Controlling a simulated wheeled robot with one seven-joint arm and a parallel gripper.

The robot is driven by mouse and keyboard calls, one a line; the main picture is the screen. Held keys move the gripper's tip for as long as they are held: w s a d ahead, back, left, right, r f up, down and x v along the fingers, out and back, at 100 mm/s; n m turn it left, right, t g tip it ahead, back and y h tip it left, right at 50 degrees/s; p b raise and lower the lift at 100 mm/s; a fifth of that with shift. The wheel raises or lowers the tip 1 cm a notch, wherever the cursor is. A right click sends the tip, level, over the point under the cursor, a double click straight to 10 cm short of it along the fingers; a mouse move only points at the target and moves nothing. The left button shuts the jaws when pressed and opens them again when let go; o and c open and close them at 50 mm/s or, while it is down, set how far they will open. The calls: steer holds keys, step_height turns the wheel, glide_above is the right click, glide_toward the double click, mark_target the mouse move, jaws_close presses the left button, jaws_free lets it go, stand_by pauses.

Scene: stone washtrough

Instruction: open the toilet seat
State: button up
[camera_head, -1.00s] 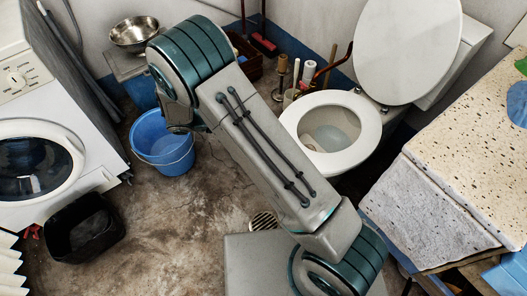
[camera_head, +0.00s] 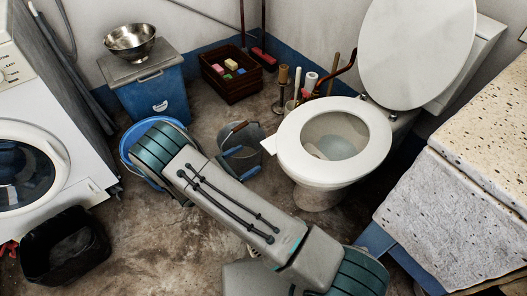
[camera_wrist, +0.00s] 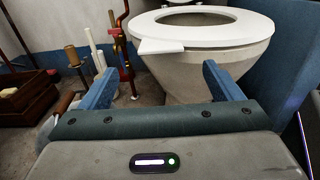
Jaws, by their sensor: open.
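The white toilet (camera_head: 322,200) stands right of centre in the head view. Its round lid (camera_head: 418,50) is raised and leans back toward the tank. The seat ring (camera_head: 288,135) lies flat on the bowl, with a small tab (camera_head: 299,161) sticking out at its front left edge. In the wrist view the seat ring (camera_wrist: 200,38) and its tab (camera_wrist: 162,46) are ahead of my gripper (camera_wrist: 159,72). My gripper is open and empty, its blue fingers apart, short of the seat and not visibly touching it.
A stone counter (camera_head: 470,160) stands close on the right. A blue bucket (camera_head: 126,140), blue bin (camera_head: 160,98) and brown crate (camera_head: 228,80) are at left.

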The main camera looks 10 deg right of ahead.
steer(key=b+x, duration=0.1)
steer(key=x, duration=0.7)
steer(key=shift+b, duration=0.35)
steer(key=shift+c, duration=0.3)
